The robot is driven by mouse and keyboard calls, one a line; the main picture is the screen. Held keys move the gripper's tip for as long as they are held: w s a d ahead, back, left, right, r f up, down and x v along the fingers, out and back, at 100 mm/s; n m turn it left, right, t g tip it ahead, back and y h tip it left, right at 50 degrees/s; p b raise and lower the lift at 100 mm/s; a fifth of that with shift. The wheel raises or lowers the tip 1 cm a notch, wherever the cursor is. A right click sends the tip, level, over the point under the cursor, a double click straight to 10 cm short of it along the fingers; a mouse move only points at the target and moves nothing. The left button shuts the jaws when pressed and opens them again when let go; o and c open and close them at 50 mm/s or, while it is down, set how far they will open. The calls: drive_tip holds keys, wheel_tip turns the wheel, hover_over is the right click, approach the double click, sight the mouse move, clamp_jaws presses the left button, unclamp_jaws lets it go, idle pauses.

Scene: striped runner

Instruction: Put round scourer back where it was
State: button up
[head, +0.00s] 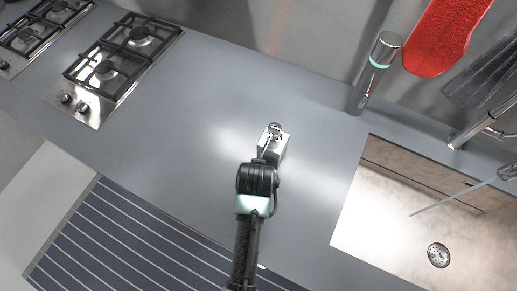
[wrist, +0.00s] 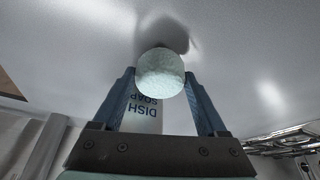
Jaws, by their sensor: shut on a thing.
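The round scourer (wrist: 161,73) is a pale grey-green ball in the wrist view, held between the two blue fingers of my gripper (wrist: 160,88). In the head view my gripper (head: 273,132) is over the grey counter (head: 210,125), left of the sink; the scourer cannot be made out clearly there. A white thing lettered DISH SOAP (wrist: 145,115), upside down in the picture, shows between the fingers beyond the scourer. It partly hides behind the ball and I cannot tell whether they touch.
A sink (head: 400,225) with a tap (head: 470,128) lies at the right. A tall dark cylinder (head: 371,78) stands at the back, near a hanging red mitt (head: 445,38). A gas hob (head: 120,60) is at the left. The counter between hob and gripper is clear.

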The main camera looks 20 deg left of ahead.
drive_tip(key=shift+f, duration=0.4)
drive_tip(key=shift+f, duration=0.15)
drive_tip(key=o, duration=1.2)
drive_tip(key=shift+o, duration=0.2)
drive_tip(key=v, duration=1.2)
